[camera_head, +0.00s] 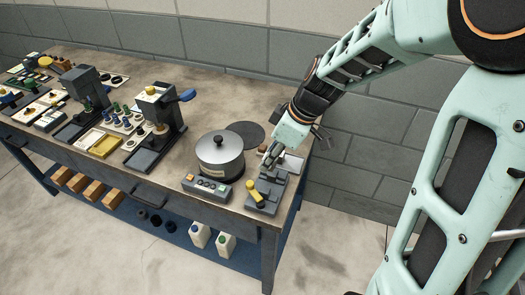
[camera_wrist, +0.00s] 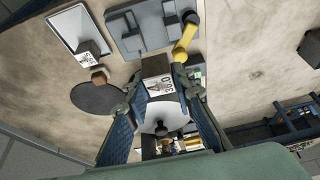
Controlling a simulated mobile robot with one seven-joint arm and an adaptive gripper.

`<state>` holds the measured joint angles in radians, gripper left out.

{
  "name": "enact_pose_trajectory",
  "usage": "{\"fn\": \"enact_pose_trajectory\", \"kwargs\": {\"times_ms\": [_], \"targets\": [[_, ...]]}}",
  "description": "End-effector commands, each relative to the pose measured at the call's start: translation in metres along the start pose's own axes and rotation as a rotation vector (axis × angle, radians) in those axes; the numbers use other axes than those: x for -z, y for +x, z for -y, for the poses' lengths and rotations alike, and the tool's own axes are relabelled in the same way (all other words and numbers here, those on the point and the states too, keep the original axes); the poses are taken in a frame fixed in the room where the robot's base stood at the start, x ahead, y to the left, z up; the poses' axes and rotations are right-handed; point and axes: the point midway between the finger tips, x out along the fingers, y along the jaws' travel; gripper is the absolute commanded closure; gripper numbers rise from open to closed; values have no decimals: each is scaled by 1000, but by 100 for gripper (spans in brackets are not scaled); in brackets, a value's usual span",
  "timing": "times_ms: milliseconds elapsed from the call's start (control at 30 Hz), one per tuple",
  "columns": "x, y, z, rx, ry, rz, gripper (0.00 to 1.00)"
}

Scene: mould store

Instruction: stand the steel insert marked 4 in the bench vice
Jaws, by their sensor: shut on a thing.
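My gripper (camera_wrist: 156,84) is shut on a dark steel insert (camera_wrist: 157,69), seen between the two blue-padded fingers in the wrist view. Its pale label (camera_wrist: 160,87) bears a large mark that looks like a 4, turned sideways. The bench vice (camera_wrist: 134,40) is grey with a yellow handle (camera_wrist: 186,40) and lies just past the insert in that view. In the head view my gripper (camera_head: 271,158) is above the far end of the vice (camera_head: 267,203). The fingers partly hide the insert there. I cannot tell its exact height over the vice.
A white tray (camera_wrist: 66,22) holds another dark labelled block (camera_wrist: 89,53) beside the vice. A small brown piece (camera_wrist: 99,76) and a dark disc (camera_wrist: 95,98) lie near. A round steel pot (camera_head: 219,158) and a button box (camera_head: 206,189) stand left of the vice.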

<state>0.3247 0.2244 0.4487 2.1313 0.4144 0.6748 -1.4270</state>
Motion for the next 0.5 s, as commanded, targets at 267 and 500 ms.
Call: {"fn": "enact_pose_trajectory", "kwargs": {"times_ms": [267, 500], "targets": [[-5, 9, 0, -2, 1, 0, 100], [-13, 29, 0, 0, 2, 0, 100]]}}
